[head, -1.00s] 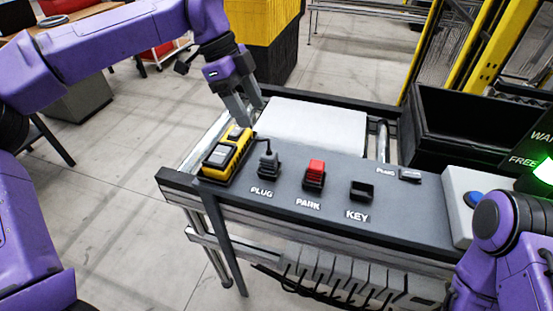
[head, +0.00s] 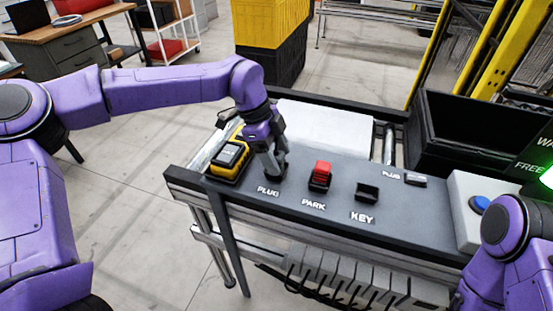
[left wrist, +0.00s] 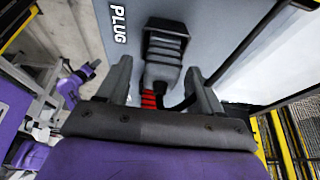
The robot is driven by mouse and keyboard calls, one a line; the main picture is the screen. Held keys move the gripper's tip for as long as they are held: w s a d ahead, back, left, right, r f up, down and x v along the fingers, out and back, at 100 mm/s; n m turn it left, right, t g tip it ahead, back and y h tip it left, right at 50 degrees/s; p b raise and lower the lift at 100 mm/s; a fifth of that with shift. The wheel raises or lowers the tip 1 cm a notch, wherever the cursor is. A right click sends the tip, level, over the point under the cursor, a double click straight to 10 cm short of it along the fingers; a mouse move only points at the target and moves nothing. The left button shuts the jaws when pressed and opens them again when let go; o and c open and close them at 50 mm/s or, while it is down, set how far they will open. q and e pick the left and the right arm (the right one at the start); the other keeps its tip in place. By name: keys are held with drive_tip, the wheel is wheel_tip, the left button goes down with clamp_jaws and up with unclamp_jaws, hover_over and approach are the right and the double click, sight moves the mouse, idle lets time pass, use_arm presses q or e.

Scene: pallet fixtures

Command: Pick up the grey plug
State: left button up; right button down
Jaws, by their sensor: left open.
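The grey plug (left wrist: 163,62) sits in its holder by the PLUG label, and a red ribbed piece shows at its near end in the left wrist view. My left gripper (left wrist: 160,80) is open, with one finger on each side of the plug and apart from it. In the head view my left gripper (head: 272,165) is over the plug's spot beside the PLUG label and hides most of the plug. My right arm shows at the lower right, but its gripper is out of view.
A yellow and black device (head: 230,158) stands just left of my left gripper. A red PARK block (head: 320,175) and a black KEY holder (head: 367,193) stand to the right on the dark panel. A black bin (head: 465,130) is at the back right.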

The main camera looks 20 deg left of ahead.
use_arm(q)
drive_tip(key=c, duration=1.1)
drive_tip(key=shift+r, duration=0.15)
